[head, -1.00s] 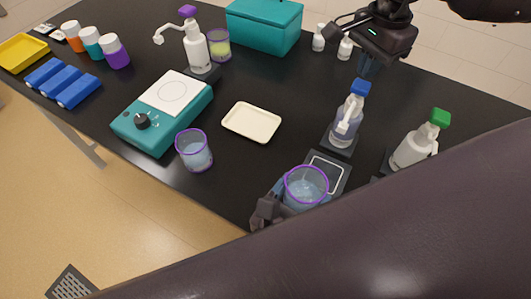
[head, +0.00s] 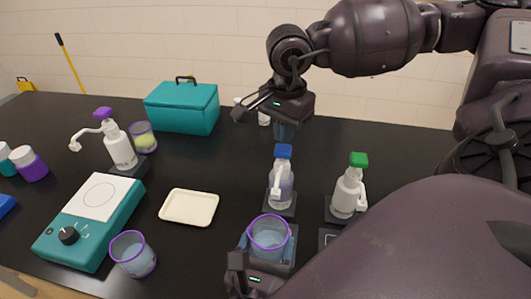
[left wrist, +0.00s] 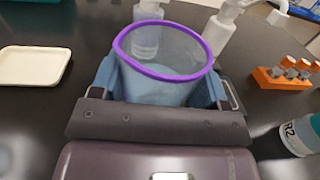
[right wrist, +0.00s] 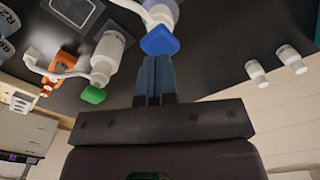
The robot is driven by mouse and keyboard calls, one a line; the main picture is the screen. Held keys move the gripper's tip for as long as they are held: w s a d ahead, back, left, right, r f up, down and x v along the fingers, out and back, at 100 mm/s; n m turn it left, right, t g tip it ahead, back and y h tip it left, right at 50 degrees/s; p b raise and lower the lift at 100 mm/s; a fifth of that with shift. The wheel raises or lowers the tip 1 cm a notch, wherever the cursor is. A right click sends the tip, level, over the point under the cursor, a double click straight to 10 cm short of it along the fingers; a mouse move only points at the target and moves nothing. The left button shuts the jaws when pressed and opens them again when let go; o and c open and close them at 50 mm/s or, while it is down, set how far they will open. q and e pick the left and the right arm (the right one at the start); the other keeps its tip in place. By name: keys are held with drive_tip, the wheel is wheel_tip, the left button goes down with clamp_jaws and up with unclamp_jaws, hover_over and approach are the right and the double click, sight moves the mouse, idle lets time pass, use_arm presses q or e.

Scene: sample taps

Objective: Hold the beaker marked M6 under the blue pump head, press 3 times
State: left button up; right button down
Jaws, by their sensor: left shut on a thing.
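A clear beaker with a purple rim (head: 268,240) holds some liquid; no M6 mark is readable. My left gripper (head: 258,268) is shut on it, with fingers on both sides in the left wrist view (left wrist: 160,75). The beaker is upright, in front of the bottle with the blue pump head (head: 283,151), over a dark pad. Whether it touches the pad or sits under the spout is unclear. My right gripper (head: 285,130) points down just above the blue head. In the right wrist view its fingers (right wrist: 155,78) are together and empty, close to the blue head (right wrist: 160,41).
A green-headed pump bottle (head: 348,190) stands right of the blue one. A purple-headed pump (head: 120,148) stands far left. A cream tray (head: 189,207), another purple-rimmed beaker (head: 133,254) and a teal hotplate (head: 90,225) are on the left. A teal box (head: 182,108) stands behind.

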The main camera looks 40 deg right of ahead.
sight(270, 224)
use_arm(q)
drive_tip(key=x, duration=0.7)
drive_tip(key=shift+w, duration=0.35)
drive_tip(key=shift+a+r, duration=0.1)
use_arm(e)
drive_tip(key=shift+f, duration=1.6)
idle(0.5)
drive_tip(key=shift+r, duration=1.6)
drive_tip(key=shift+f, duration=1.4)
idle(0.6)
drive_tip(key=shift+r, duration=1.4)
